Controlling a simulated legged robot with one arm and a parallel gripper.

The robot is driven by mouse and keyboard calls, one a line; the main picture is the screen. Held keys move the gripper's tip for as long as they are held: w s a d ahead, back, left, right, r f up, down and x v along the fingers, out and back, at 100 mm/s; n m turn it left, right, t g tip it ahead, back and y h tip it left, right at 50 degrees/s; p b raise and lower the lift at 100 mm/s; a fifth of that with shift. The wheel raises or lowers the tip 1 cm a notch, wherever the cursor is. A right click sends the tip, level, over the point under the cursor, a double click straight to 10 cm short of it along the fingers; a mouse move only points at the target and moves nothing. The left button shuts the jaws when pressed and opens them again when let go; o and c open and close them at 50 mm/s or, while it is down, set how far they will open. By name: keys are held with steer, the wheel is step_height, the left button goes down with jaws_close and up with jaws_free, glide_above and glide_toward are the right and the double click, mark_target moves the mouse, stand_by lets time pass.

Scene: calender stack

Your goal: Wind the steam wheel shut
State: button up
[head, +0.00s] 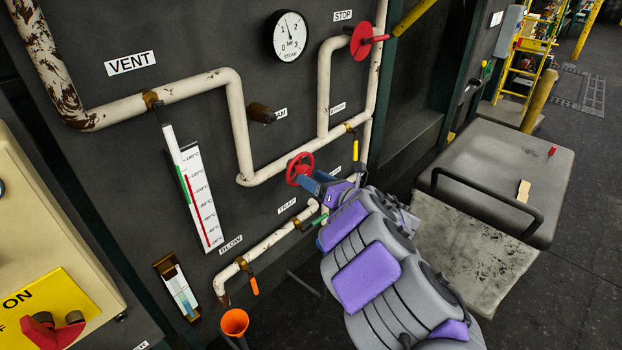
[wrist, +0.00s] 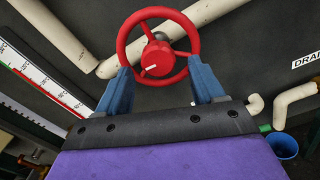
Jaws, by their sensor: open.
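A red handwheel (head: 300,168) with a spoked rim sits on the white pipe run, in front of the dark panel. In the wrist view the handwheel (wrist: 159,47) faces me, with a white mark on its hub. My gripper (head: 309,183) is at the wheel. In the wrist view the two blue fingers of my gripper (wrist: 162,75) are apart, one at the lower left and one at the lower right of the rim. I cannot tell whether they touch it. A label reading "AM" (head: 281,114) is partly hidden by a brown stub (head: 261,113).
Another red wheel (head: 361,42) is under the STOP label. A round bar gauge (head: 290,36) and a thermometer scale (head: 193,190) are on the panel. An orange funnel (head: 234,322) stands below the blow pipe. A grey cart (head: 490,180) stands at right.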

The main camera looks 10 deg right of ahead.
steer(key=shift+w+a, duration=0.4)
steer(key=shift+w, duration=0.2)
steer(key=shift+c, duration=0.2)
steer(key=c, duration=1)
steer(key=shift+m, duration=0.3)
